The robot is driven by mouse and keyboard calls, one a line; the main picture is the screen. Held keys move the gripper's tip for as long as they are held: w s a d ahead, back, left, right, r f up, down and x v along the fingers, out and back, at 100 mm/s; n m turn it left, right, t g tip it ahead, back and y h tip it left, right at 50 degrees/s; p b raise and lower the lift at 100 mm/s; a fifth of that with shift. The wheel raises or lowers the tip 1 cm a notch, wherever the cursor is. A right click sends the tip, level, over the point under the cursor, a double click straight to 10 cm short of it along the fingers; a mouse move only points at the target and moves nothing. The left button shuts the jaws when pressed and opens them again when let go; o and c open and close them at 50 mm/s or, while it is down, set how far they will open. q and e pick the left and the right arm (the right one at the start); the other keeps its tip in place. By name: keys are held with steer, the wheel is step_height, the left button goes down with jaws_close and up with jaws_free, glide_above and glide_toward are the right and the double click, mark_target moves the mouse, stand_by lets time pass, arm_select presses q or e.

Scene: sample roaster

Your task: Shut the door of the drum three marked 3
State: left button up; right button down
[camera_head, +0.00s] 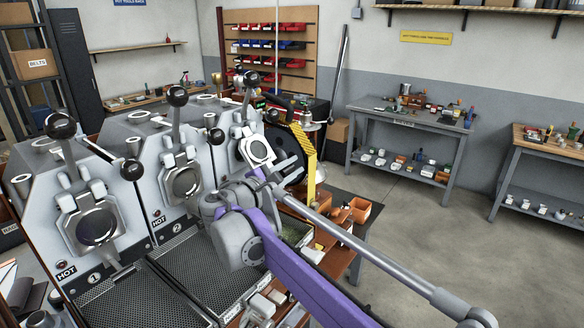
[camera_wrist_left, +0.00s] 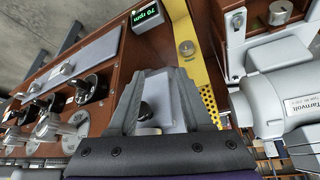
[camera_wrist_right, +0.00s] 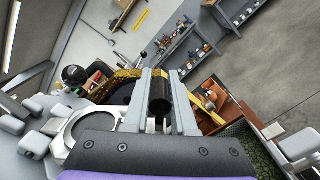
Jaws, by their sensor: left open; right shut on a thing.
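Drum three (camera_head: 238,125) is the farthest of the three grey drums. Its door (camera_head: 258,152) shows as a pale ring, partly covered by my right arm; its number mark is hidden. The right wrist view shows the pale ring of the door (camera_wrist_right: 85,128) left of the fingers. My right gripper (camera_wrist_right: 160,90) is shut on a dark cylindrical handle (camera_wrist_right: 160,106) beside this ring. I cannot tell exactly how far the door stands from the drum. My left gripper (camera_wrist_left: 160,85) is open and empty, above a panel with knobs; I do not see it in the head view.
Drum one (camera_head: 95,215) and drum two (camera_head: 182,180) stand nearer, with levers and black knobs sticking out. Mesh trays (camera_head: 135,295) lie below. A yellow-black guard (camera_head: 303,145) rises beyond drum three. Open floor (camera_head: 430,260) lies to the right.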

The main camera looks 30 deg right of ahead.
steer(key=c, duration=0.7)
jaws_free()
steer(key=shift+c, duration=0.2)
arm_select(q)
steer(key=shift+s+f+b, duration=0.25)
steer(key=shift+f+b, duration=0.25)
steer(key=shift+f, duration=0.25)
arm_select(e)
steer(key=v, duration=1)
steer(key=shift+s+a, duration=0.15)
steer(key=shift+a, duration=0.25)
steer(key=shift+s, duration=0.1)
arm_select(q)
step_height(320, 180, up, 6)
steer(key=w+p, duration=0.2)
steer(key=p, duration=0.1)
steer(key=shift+w+f+p, duration=0.2)
steer(key=shift+w+p, duration=0.1)
steer(key=shift+p, duration=0.1)
arm_select(e)
steer(key=s+d+r, duration=0.2)
steer(key=s+r, duration=0.2)
steer(key=r, duration=0.2)
steer(key=shift+o, duration=0.2)
steer(key=shift+s, duration=0.1)
